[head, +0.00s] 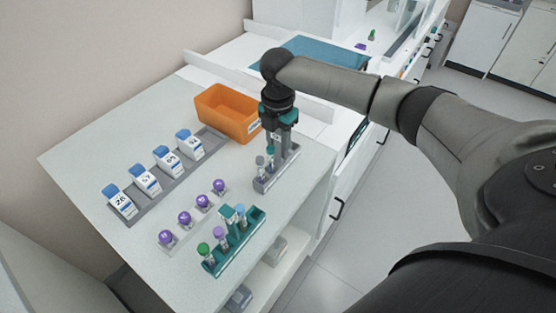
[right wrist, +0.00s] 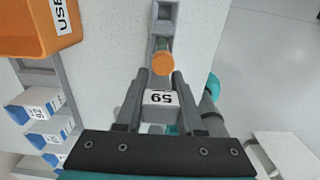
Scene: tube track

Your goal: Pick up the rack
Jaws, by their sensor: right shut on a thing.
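A small grey rack (head: 268,183) with tubes in it is near the right edge of the bench. It also shows in the right wrist view (right wrist: 164,14). My right gripper (head: 277,148) is over the rack from above. In the right wrist view its fingers (right wrist: 160,92) are shut around a pale block marked 59, which looks like part of the rack. An orange-capped tube (right wrist: 162,64) stands just beyond the fingers, and a teal cap (right wrist: 212,87) is beside them. I cannot tell whether the rack is clear of the bench. My left gripper is not in view.
A teal rack (head: 236,258) with several capped tubes is at the front edge. Several purple-capped tubes (head: 203,201) stand behind it. A grey tray (head: 152,216) holds blue-capped bottles (head: 145,179). An orange bin (head: 225,112) is behind the gripper. The bench's front left is clear.

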